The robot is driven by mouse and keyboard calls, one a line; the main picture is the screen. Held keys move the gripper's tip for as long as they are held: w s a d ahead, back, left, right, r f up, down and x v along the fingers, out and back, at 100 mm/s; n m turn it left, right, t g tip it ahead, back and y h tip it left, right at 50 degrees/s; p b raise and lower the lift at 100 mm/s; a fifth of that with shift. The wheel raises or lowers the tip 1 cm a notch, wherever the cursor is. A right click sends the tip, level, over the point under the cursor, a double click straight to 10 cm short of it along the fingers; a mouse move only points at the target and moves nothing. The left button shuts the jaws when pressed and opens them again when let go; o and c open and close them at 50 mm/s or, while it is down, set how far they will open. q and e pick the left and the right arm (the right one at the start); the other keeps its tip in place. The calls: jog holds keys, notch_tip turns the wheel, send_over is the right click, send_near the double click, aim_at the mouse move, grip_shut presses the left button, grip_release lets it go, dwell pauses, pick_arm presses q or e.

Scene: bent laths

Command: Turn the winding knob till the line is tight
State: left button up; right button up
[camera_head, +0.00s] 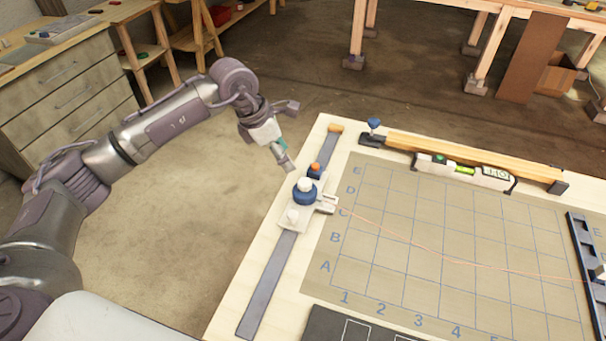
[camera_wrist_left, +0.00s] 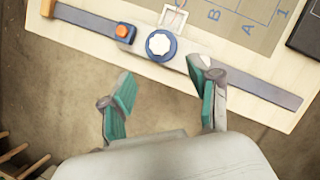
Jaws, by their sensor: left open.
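The winding knob (camera_head: 305,185) has a white lobed top on a blue round base and sits on a pale carriage plate (camera_head: 288,226) on a grey rail. It also shows in the left wrist view (camera_wrist_left: 160,44). A thin orange-pink line (camera_head: 450,262) runs from the carriage across the gridded board to the right and sags in a curve. My left gripper (camera_head: 290,136) is open and empty, above and beyond the knob. In the left wrist view its fingers (camera_wrist_left: 165,78) are spread, and the knob appears beyond the gap between them. My right gripper is not in view.
A blue block with an orange button (camera_head: 315,170) stands close beside the knob. A spirit level (camera_head: 465,170) and a wooden bar (camera_head: 475,158) lie along the board's far edge. A dark rail (camera_head: 588,270) stands at right. A drawer cabinet (camera_head: 68,90) is at far left.

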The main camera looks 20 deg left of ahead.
aim_at(304, 182)
pick_arm(q)
jog(key=p+x, duration=0.2)
jog(key=x, duration=0.7)
jog(key=shift+w+d+f, duration=0.1)
jog(key=shift+d+f, duration=0.05)
jog(key=shift+f, duration=0.2)
jog(key=shift+w+d+f, duration=0.1)
jog(key=shift+d+f, duration=0.05)
jog(key=shift+f, duration=0.5)
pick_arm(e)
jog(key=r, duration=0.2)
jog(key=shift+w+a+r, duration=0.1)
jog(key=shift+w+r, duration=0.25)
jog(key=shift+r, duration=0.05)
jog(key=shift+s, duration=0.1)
pick_arm(q)
jog(key=shift+c, duration=0.6)
jog(key=c, duration=1)
jog(key=shift+c, duration=0.2)
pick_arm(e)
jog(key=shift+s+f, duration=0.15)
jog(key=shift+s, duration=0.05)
